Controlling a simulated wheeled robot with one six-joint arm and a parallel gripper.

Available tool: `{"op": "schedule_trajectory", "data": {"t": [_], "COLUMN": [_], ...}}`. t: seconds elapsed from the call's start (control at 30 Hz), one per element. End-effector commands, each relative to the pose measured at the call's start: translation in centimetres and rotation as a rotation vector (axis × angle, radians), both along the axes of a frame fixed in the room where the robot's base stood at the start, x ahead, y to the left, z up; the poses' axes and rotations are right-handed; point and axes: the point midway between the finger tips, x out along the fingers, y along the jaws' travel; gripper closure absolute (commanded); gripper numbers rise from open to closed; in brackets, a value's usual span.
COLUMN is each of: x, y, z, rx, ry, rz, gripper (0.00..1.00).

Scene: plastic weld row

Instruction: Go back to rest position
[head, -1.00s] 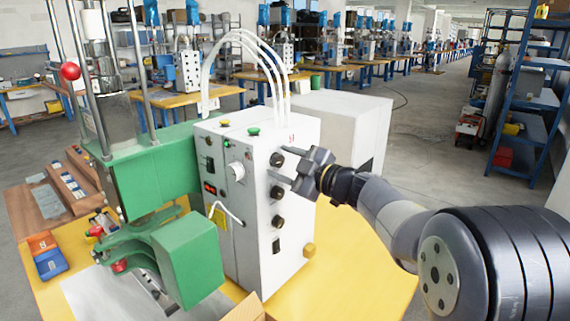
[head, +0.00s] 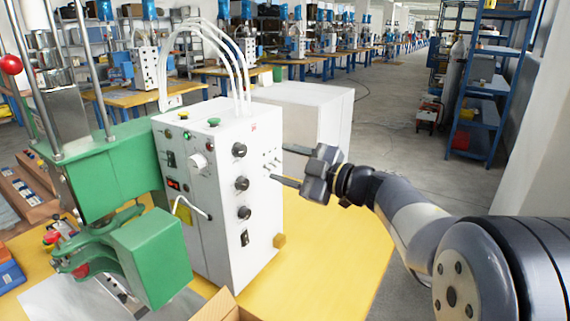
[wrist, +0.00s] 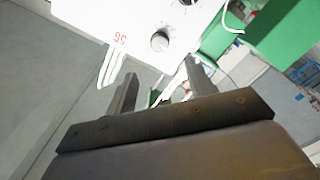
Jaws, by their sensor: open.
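My gripper (head: 289,166) is open and empty in the head view, with its two fingers pointing left toward the right side of the white control box (head: 232,235). Its fingers overlap the box edge in the picture, and I cannot tell whether they touch it. In the wrist view my gripper (wrist: 160,85) shows two fingers spread apart with nothing held between them. The white control box (wrist: 150,22) lies past the fingertips there, upside down, with a knob on its face.
The green welding press (head: 155,255) stands left of the box on the yellow table (head: 330,245). A white cabinet (head: 305,110) stands behind the gripper. A blue shelf rack (head: 485,90) is at the right.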

Motion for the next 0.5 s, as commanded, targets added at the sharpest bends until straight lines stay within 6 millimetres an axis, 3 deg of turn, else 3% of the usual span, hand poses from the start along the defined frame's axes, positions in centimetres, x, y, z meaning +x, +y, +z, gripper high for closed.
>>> {"op": "schedule_trajectory", "data": {"t": [0.27,0.5], "x": [0.9,3.6], "y": [1.3,4.7], "z": [0.1,0.1], "rx": [0.000,0.000], "ry": [0.001,0.000], "rz": [0.004,0.006], "gripper": [0.49,0.49]}}
